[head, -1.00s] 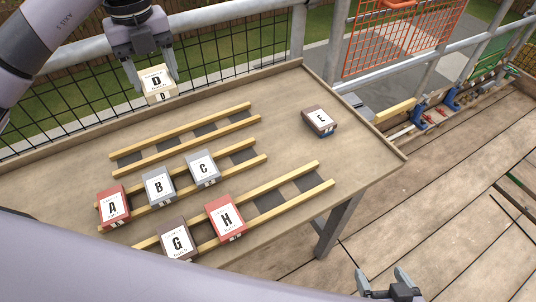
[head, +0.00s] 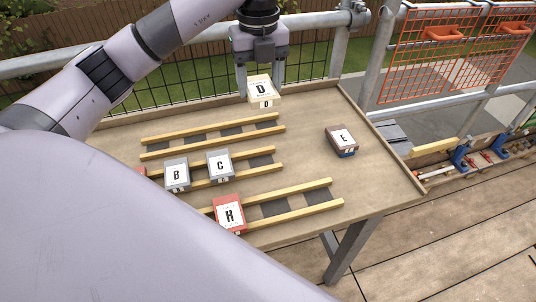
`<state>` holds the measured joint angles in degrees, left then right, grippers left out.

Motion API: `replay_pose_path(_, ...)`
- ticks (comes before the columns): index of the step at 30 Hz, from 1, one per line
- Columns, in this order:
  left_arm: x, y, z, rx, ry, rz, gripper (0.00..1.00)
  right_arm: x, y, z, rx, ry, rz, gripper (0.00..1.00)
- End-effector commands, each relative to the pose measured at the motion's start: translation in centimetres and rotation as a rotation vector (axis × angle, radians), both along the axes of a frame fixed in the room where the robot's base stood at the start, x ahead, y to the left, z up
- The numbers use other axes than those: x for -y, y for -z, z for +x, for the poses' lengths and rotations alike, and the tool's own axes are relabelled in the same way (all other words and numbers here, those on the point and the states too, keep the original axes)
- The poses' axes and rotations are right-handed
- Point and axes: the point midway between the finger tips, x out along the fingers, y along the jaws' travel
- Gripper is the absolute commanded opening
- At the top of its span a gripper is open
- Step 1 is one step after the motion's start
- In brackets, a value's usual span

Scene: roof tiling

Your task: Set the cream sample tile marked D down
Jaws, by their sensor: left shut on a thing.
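The cream sample tile marked D (head: 262,91) is at the far side of the table, in front of the mesh railing. My left gripper (head: 261,80) comes down from above and is shut on the tile, with a finger at each side. I cannot tell whether the tile touches the table or hangs just above it. My right gripper does not show.
Wooden rails run across the table (head: 310,115). Grey tiles B (head: 177,174) and C (head: 219,165) and red tile H (head: 229,213) lie on them. Brown tile E (head: 341,140) sits apart at the right. My arm hides the table's near left.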

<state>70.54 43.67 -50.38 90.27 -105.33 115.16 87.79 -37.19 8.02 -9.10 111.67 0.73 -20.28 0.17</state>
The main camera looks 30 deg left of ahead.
Motion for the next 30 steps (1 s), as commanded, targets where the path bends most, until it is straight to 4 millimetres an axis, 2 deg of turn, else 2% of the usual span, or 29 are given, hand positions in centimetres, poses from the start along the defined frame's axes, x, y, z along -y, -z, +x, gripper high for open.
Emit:
replay_pose_path(1, 0.1, 1.4, -0.1, -0.005, 0.001, -0.001, 0.25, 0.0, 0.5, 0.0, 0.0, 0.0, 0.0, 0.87)
replay_pose_path(6, 0.1, 5.3, -0.2, -0.006, 0.002, -0.001, 0.25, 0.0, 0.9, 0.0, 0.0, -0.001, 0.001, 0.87)
replay_pose_path(15, 0.0, 12.5, -0.1, -0.004, 0.001, 0.0, 0.25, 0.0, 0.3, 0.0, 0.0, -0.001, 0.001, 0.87)
replay_pose_path(18, 0.0, 13.8, -0.1, -0.002, 0.001, -0.001, 0.25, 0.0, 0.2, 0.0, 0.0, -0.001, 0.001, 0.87)
replay_pose_path(25, 0.0, 15.5, -0.1, -0.002, 0.001, -0.001, 0.25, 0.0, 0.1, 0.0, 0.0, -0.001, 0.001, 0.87)
replay_pose_path(30, 0.1, 18.1, -0.1, -0.003, 0.0, -0.001, 0.25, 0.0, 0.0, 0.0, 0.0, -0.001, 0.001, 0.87)
